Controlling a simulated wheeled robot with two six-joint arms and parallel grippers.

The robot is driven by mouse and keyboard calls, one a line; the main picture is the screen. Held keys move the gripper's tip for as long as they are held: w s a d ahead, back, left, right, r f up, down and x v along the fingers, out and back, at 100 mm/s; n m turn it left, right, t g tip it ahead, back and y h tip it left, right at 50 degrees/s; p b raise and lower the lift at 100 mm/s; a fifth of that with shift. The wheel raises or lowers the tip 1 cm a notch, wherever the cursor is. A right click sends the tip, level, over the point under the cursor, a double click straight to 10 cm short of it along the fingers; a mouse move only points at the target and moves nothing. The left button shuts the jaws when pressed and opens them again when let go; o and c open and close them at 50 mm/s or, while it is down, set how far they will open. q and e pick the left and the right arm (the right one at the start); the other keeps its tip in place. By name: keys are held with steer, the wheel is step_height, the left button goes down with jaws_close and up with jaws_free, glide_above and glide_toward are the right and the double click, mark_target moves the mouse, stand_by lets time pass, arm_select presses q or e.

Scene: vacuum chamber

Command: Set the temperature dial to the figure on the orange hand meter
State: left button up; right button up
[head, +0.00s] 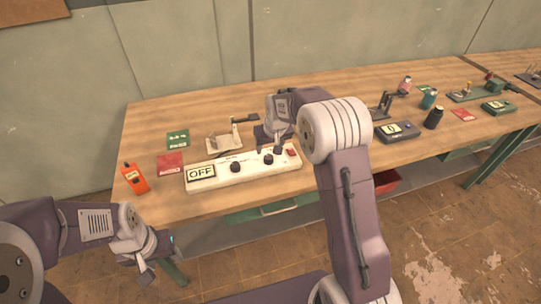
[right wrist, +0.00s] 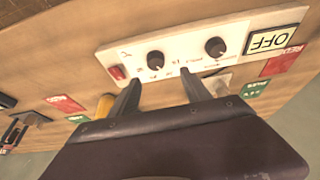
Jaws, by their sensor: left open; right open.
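The orange hand meter (head: 135,178) lies on the bench at the left; its figure is too small to read. A white control box (head: 205,184) has a display reading OFF, two black dials and a red switch. One dial (head: 235,167) is nearer the display (head: 201,172), the other (head: 268,159) nearer the switch (head: 291,152). Both dials show in the right wrist view (right wrist: 215,47) (right wrist: 155,58); their labels are unreadable, so I cannot tell which is temperature. My right gripper (right wrist: 158,80) is open and empty near the box, apart from the dials. My left gripper (head: 146,262) is open, low before the bench.
Red (head: 170,162) and green (head: 178,140) cards lie left of the box. A small metal stand (head: 224,142) is behind it. A dark meter (head: 398,131), a black bottle (head: 433,118) and other apparatus stand to the right. The bench's far left is clear.

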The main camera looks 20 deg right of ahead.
mark_target(269, 157)
steer(key=x, duration=0.7)
steer(key=shift+w+d+f, duration=0.1)
steer(key=shift+d+f, duration=0.3)
steer(key=shift+w+a+f, duration=0.1)
steer(key=shift+w+f, duration=0.05)
steer(key=shift+f, duration=0.3)
jaws_close()
